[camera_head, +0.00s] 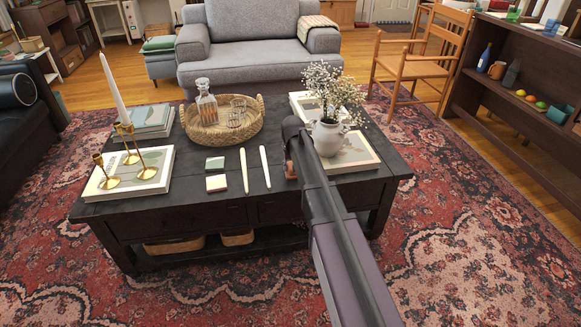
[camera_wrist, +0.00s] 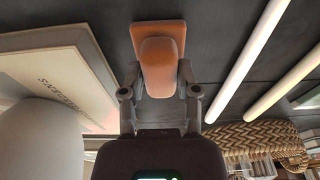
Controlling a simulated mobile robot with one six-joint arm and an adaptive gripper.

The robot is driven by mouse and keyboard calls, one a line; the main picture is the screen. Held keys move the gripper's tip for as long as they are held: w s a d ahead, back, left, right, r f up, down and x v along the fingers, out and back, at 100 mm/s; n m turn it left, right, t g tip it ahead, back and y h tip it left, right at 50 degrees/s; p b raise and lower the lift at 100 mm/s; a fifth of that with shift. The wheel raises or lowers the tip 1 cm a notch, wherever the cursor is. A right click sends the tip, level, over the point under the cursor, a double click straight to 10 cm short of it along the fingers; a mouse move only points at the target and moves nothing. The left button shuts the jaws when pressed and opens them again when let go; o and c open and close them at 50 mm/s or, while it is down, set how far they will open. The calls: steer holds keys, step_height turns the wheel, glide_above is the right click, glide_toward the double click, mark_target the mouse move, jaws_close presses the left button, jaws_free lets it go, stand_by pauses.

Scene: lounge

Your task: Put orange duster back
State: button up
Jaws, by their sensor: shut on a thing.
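The orange duster (camera_wrist: 160,62) is a small orange block with a flat base, seen between my fingers in the wrist view. In the head view only a bit of it (camera_head: 290,170) shows beside my arm, over the right part of the dark coffee table (camera_head: 215,225). My gripper (camera_wrist: 159,80) is shut on the duster, one finger on each side. The duster is at or just above the tabletop; I cannot tell if it touches. My arm hides most of the gripper in the head view.
Two pale candles (camera_head: 254,168) lie left of the gripper. A white vase with flowers (camera_head: 327,137) and books (camera_head: 350,155) stand close on the right. A woven tray with a decanter (camera_head: 225,130) is behind. Candlesticks on a book (camera_head: 130,175) stand left. A dark shelf (camera_head: 520,80) is far right.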

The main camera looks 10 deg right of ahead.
steer(key=o, duration=1)
steer(key=r+p, duration=0.4)
steer(key=s+r+p, duration=0.1)
steer(key=r+p, duration=0.7)
steer(key=shift+s, duration=0.4)
stand_by(0.6)
steer(key=shift+g, duration=0.9)
steer(key=s, duration=2.7)
steer(key=shift+s+a+f, duration=0.1)
steer(key=shift+s, duration=0.05)
